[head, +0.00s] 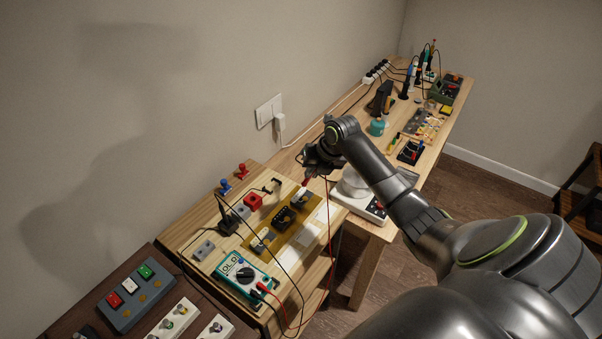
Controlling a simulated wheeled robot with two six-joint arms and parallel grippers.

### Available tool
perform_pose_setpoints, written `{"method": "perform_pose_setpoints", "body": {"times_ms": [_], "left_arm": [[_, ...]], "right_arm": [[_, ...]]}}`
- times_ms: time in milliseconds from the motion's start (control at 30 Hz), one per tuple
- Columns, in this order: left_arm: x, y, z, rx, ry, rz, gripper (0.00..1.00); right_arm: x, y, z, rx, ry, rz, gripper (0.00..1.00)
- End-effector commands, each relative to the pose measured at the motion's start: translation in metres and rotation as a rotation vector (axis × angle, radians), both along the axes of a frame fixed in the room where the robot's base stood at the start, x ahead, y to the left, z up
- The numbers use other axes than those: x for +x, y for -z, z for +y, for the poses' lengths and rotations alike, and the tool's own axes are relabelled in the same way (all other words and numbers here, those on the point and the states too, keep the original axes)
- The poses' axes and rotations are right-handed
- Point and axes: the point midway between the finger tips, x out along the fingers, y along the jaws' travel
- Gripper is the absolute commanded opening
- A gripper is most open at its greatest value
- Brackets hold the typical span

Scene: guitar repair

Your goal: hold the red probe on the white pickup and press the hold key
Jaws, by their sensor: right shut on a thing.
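My right gripper (318,164) is shut on the red probe (306,182), which points down over the far end of a brown mat (272,228). A red lead runs from it down to the multimeter. Small pickups lie along the mat: a pale one (262,239) at the near end, a dark one (285,217) in the middle, and another, partly pale one (299,197) just under the probe. I cannot tell whether the probe tip touches it. The teal multimeter (243,274) has a lit display and a dark dial. Its hold key is too small to make out. My left gripper is out of view.
A button box (132,294) with red, white and green keys is at lower left. A white-based device (360,198) stands on the farther table, under my right arm.

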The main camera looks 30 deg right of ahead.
Motion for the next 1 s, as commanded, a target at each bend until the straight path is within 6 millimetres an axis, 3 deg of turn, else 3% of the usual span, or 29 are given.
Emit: {"method": "perform_pose_setpoints", "body": {"times_ms": [267, 633, 1000], "left_arm": [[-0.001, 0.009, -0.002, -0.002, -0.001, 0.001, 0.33], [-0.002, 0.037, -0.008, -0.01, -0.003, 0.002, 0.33], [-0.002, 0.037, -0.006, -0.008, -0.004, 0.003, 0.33]], "right_arm": [[0.0, 0.011, -0.005, -0.001, -0.009, -0.021, 0.0], [0.0, 0.046, -0.005, -0.002, -0.007, -0.019, 0.0], [0.0, 0.048, -0.005, -0.002, -0.007, -0.019, 0.0]]}}
